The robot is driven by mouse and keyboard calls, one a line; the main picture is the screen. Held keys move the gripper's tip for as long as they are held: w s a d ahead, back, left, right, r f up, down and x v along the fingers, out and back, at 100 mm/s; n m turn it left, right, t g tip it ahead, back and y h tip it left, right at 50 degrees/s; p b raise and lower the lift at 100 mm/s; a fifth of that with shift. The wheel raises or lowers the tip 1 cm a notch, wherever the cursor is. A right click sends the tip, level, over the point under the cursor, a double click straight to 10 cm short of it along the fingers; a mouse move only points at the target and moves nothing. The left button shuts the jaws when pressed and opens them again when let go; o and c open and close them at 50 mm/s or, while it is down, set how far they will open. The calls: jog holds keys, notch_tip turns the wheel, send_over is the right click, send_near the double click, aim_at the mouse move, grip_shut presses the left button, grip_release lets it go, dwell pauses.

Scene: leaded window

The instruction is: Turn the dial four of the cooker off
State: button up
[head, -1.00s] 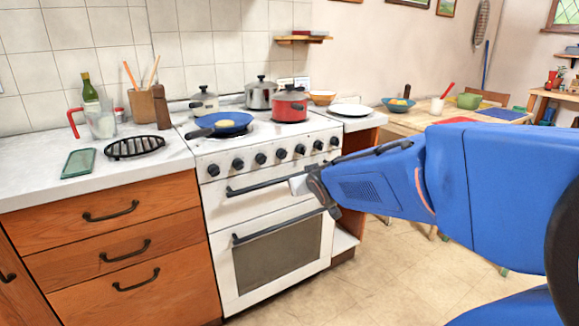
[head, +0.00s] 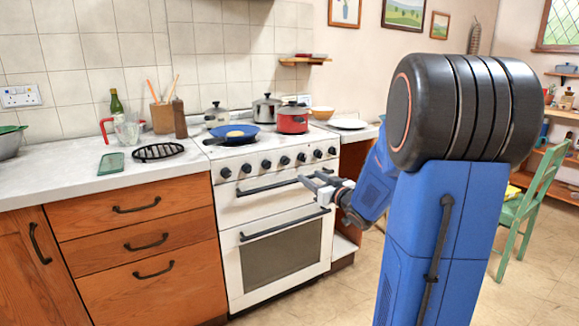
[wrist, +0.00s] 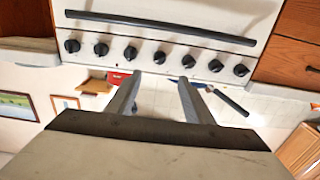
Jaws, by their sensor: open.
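The white cooker (head: 225,213) has a row of several black dials along its front panel. Counting from either end, dial four is the middle one (head: 284,160); in the upside-down wrist view it is also the middle dial (wrist: 160,57). The dials' settings are too small to read. My gripper (head: 309,178) is open and empty, in front of the cooker, below and to the right of dial four in the head view. In the wrist view, its two fingers (wrist: 158,80) point towards the panel with dial four just beyond their tips, apart from it.
A blue frying pan (head: 234,131) and a red pot (head: 293,121) stand on the hob. The oven rail handle (head: 268,187) runs below the dials. A worktop with drawers (head: 140,220) adjoins on the left. A green chair (head: 530,205) stands at right; floor in front is free.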

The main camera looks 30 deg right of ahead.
aim_at(288, 163)
jog(key=w, duration=1.6)
jog(key=shift+a, duration=0.25)
jog(key=c, duration=1)
